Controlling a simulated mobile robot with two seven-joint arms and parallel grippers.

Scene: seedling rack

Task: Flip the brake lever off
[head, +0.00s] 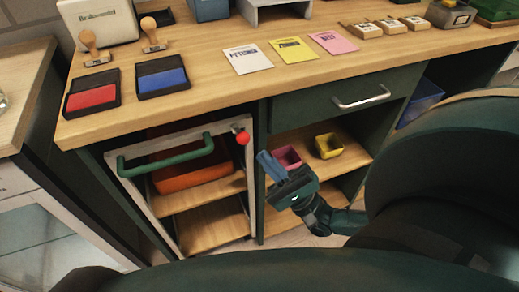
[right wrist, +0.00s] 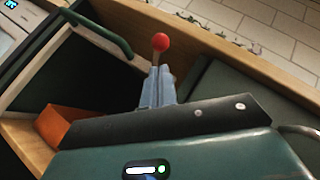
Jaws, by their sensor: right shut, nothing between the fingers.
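The brake lever (head: 242,137) has a red ball knob and sits at the top right corner of a pale-framed rack (head: 251,190) with a green handle (head: 165,156). In the right wrist view the red knob of the lever (right wrist: 160,41) shows just beyond my fingertips. My right gripper (head: 263,156) is shut and empty, a little below and right of the knob in the head view. Its fingers also show in the right wrist view (right wrist: 158,75). Whether they touch the lever, I cannot tell. My left gripper is not in view.
The rack stands under a wooden counter (head: 205,100) with an orange bin (head: 192,172) inside. A drawer with a metal handle (head: 361,98) is to its right. Pink (head: 287,157) and yellow (head: 328,146) bins sit on a shelf behind my right gripper.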

